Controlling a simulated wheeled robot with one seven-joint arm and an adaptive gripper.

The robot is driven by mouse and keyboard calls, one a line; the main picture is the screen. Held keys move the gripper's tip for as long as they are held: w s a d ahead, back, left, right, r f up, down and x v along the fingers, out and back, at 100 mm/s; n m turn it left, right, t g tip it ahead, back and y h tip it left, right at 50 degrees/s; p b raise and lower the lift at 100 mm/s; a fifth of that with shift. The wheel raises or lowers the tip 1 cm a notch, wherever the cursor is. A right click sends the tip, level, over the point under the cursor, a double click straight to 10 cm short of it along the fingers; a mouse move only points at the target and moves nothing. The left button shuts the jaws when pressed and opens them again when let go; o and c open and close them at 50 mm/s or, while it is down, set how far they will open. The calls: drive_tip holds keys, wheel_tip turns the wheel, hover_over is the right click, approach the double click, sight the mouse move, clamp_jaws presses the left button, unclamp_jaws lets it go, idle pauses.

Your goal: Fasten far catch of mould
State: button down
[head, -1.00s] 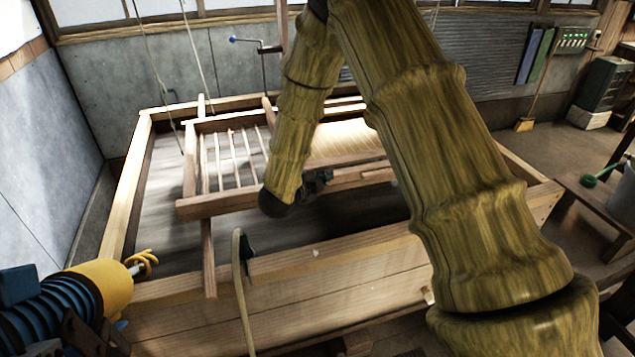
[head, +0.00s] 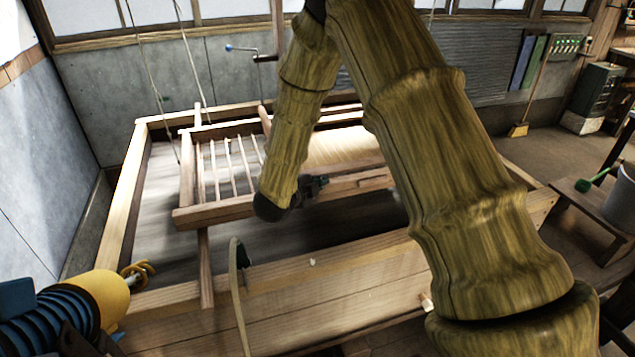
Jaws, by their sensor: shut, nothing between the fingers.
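The mould (head: 217,211) is a wooden frame with slats across its left part and a pale screen (head: 335,147) at its right. It hangs by cords over the wooden vat (head: 128,200). My gripper (head: 318,184) is small and dark at the end of my arm, by the near rail of the mould, right of the slats. Its fingers look shut and I see nothing held. I cannot tell whether it touches the rail. My arm hides part of the screen and the mould's right side. I cannot make out the far catch.
A curved strip (head: 238,290) stands at the vat's near wall. A yellow-and-blue ribbed machine (head: 85,300) is at the lower left. A blue-knobbed crank (head: 240,49) is by the back wall. A bench with a bucket (head: 620,205) stands at the right.

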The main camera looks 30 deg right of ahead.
drive_tip(key=b+v, duration=0.1)
drive_tip(key=v, duration=0.5)
drive_tip(key=s+d+r+b+v, duration=0.1)
drive_tip(key=b+v, duration=0.1)
drive_tip(key=v, duration=0.4)
drive_tip(key=shift+s+r, duration=0.25)
drive_tip(key=shift+r, duration=0.2)
